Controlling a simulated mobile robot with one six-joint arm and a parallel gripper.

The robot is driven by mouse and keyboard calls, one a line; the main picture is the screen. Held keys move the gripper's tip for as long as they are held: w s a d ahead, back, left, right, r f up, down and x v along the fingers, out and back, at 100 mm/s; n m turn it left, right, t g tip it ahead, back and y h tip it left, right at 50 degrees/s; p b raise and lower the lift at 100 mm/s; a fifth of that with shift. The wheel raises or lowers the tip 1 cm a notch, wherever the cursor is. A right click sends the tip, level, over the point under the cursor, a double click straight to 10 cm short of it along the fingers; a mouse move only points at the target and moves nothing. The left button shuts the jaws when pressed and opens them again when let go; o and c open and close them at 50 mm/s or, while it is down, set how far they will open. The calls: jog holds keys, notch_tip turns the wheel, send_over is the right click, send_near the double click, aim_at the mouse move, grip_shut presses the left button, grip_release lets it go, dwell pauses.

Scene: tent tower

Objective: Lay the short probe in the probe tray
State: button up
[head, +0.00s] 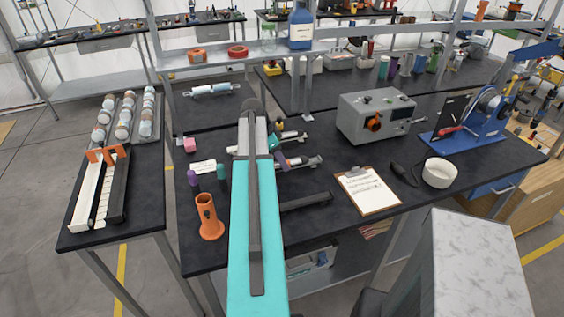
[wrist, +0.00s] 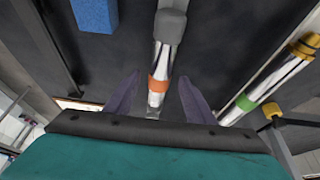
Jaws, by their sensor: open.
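My gripper (wrist: 159,80) is open in the wrist view, one dark finger on each side of a silver probe (wrist: 161,57) with a grey cap and an orange band. I cannot tell whether the fingers touch it. A second silver probe (wrist: 268,80) with a green band and gold end lies to the right. I cannot tell which is the short one. In the head view, my arm partly hides a group of probes (head: 300,162) on the black bench. A long, narrow dark piece (head: 305,202) lies in front of them; I cannot tell if it is the probe tray.
A blue block (wrist: 95,14) shows in the wrist view. An orange holder (head: 208,218) stands at the bench's front left. A clipboard (head: 367,190), a white bowl (head: 439,173) and a grey instrument box (head: 375,116) are to the right. The bench around the clipboard is mostly clear.

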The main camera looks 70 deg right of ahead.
jog(key=b+v, duration=0.3)
jog(key=v, duration=0.9)
jog(key=shift+r, duration=0.35)
dwell(1.0)
